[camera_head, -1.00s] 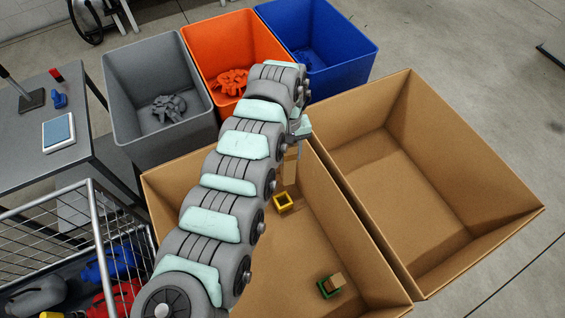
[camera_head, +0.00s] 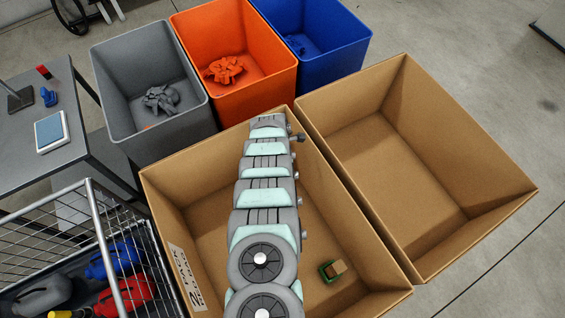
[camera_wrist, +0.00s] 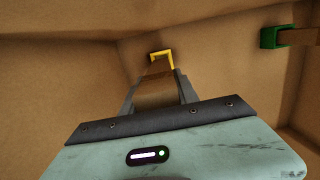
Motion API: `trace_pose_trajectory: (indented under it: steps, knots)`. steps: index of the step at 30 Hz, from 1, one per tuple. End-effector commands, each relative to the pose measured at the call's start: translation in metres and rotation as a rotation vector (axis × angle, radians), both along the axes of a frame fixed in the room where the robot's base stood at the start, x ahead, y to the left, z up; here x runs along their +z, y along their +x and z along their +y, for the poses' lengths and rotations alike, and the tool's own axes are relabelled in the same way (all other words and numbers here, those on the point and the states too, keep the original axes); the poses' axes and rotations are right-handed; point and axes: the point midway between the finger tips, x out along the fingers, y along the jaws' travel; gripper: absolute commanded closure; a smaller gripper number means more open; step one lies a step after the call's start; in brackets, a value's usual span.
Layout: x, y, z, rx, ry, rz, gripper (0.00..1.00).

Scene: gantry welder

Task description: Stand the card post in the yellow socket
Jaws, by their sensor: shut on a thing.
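My gripper (camera_wrist: 157,80) shows in the wrist view and is shut on a brown card post (camera_wrist: 155,92). The post points away from me, its far end against the yellow socket (camera_wrist: 162,52) in the picture. The post hides the socket's near side, so I cannot tell whether its end is inside or just short of it. In the head view my arm covers the gripper, the held post and the yellow socket.
A green socket (camera_head: 325,272) with another card post (camera_head: 339,267) stands in the same cardboard box (camera_head: 212,161); it shows upper right in the wrist view (camera_wrist: 268,38). An empty cardboard box (camera_head: 450,241) is alongside. Grey, orange and blue bins stand behind.

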Motion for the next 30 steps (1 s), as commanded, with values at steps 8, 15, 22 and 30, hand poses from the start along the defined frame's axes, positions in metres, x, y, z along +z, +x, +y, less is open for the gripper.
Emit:
trace_pose_trajectory:
  steps: [8,15,22,30]
  knots:
    - [-0.026,0.0,0.0,-0.003,0.001,-0.001,1.0]
    - [-0.048,0.001,0.001,-0.003,0.001,-0.002,1.0]
    - [-0.053,0.001,0.0,-0.003,0.001,-0.001,1.0]
    - [-0.052,0.0,0.0,-0.004,0.0,0.0,1.0]
